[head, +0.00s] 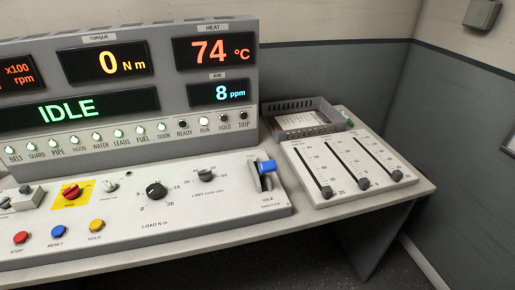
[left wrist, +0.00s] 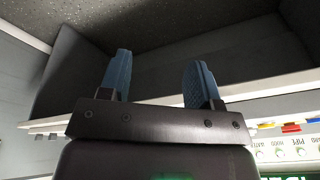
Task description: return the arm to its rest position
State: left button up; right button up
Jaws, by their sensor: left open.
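My left gripper (left wrist: 158,80) shows in the left wrist view with its two blue fingers apart and nothing between them. Beyond the fingers are the dark floor and grey panels. The edge of the control desk, upside down in this view, is at the right. Neither gripper shows in the head view. The control desk (head: 300,232) there carries a console with a blue throttle lever (head: 266,166) standing by the IDLE mark. The display (head: 70,109) reads IDLE.
A slider box (head: 348,168) with three sliders and an open tray (head: 301,120) sit at the desk's right. Red, blue and yellow buttons (head: 58,231) line the console front. A grey wall (head: 460,150) stands at the right, with open floor (head: 385,268) beside the desk.

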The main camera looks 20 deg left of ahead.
pick_arm(q)
jog(key=w+f+t, duration=0.8)
jog(key=f, duration=0.1)
jog(key=shift+w+m+t+h, duration=0.2)
jog(key=shift+m+t+h, duration=0.1)
jog(key=shift+m, duration=0.1)
jog(key=shift+d, duration=0.1)
jog(key=shift+c, duration=0.3)
dwell(0.8)
